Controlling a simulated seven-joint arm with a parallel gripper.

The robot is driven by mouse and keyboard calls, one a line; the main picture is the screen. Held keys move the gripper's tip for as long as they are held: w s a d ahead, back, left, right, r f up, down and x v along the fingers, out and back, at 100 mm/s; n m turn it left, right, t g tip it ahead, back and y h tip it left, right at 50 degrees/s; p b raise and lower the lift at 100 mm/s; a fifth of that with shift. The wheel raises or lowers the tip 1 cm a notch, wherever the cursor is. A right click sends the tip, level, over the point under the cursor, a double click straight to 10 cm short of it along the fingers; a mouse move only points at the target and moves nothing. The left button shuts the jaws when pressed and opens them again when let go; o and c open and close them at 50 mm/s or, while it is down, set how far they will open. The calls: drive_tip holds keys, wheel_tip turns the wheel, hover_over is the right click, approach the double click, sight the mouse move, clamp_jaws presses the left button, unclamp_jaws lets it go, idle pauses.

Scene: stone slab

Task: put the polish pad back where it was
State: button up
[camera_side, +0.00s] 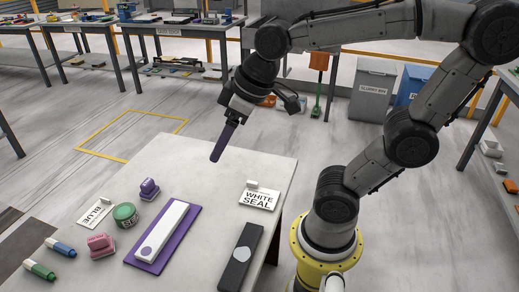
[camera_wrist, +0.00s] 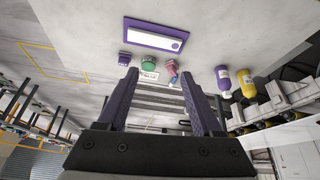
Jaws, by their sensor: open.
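No object is labelled as the polish pad. Two small handled blocks could be it, a purple one (camera_side: 149,189) and a pink one (camera_side: 101,244), both on the stone slab (camera_side: 222,206). The purple block also shows in the wrist view (camera_wrist: 124,60), as does the pink one (camera_wrist: 172,73). A white bar (camera_side: 165,228) with a purple dot lies on a purple mat (camera_side: 190,238). My gripper (camera_side: 216,157) is above the slab's far part, its purple fingers pointing down. In the wrist view its fingers (camera_wrist: 160,78) are spread with nothing between them.
A WHITE SEAL card (camera_side: 259,199) and a dark case (camera_side: 241,257) lie right. The slab's far middle is clear.

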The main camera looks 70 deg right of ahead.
drive_tip(key=s+d+f+m, duration=0.1)
drive_tip(key=s+f, duration=0.1)
drive_tip(key=s, duration=0.5)
drive_tip(key=shift+d+m+h, duration=0.35)
drive_tip(key=shift+m+h, duration=0.05)
